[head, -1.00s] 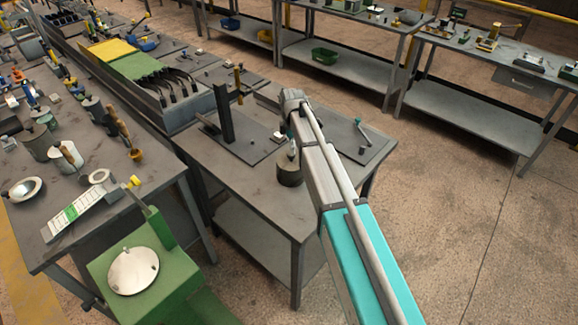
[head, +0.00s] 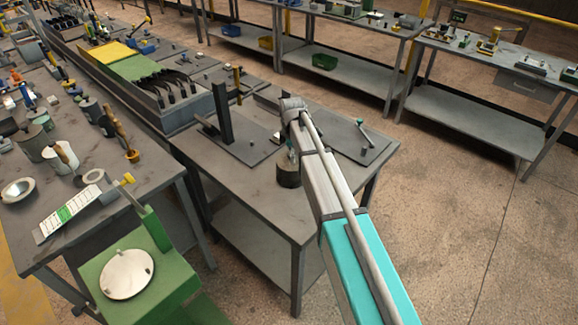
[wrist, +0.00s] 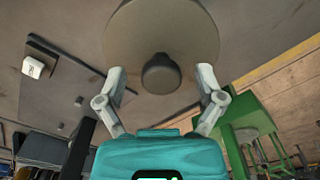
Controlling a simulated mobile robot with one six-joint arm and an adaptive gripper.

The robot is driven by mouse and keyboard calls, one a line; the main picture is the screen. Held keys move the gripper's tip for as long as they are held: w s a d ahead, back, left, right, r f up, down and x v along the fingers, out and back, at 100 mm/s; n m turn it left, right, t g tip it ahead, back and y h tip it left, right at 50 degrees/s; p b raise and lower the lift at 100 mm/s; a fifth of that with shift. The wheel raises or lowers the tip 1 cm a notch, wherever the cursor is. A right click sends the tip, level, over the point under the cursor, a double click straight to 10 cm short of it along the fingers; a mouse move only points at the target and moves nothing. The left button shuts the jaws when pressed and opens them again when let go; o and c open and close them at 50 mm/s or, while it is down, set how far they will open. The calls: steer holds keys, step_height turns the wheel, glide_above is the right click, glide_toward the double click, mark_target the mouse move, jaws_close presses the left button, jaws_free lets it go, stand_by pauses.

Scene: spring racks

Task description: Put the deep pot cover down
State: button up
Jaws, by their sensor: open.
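The deep pot cover (wrist: 160,25) shows in the wrist view as a round grey-brown disc with a dark rounded knob (wrist: 160,75) at its middle. In the head view it appears as a dark, short cylinder (head: 289,174) on the near grey bench (head: 240,195), just left of my arm. My gripper (wrist: 161,77) is open, with one finger on each side of the knob and a gap on both sides. In the head view my arm hides most of my gripper. I cannot see the underside of the cover.
A flat plate with a dark upright post (head: 224,115) stands behind the cover. Another plate with a small lever (head: 362,130) lies to the right. The bench's front left is clear. A green machine with a round plate (head: 127,274) stands at the lower left.

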jaws_close()
stand_by(0.5)
steer(key=shift+r, duration=0.15)
step_height(320, 180, up, 3)
steer(key=p, duration=0.3)
steer(key=s+d+r+p, duration=0.4)
steer(key=s+r+p, duration=0.5)
steer(key=s, duration=0.4)
steer(key=shift+s+r+p, duration=0.2)
steer(key=shift+r+p, duration=0.15)
steer(key=shift+p, duration=0.15)
steer(key=shift+d, duration=0.1)
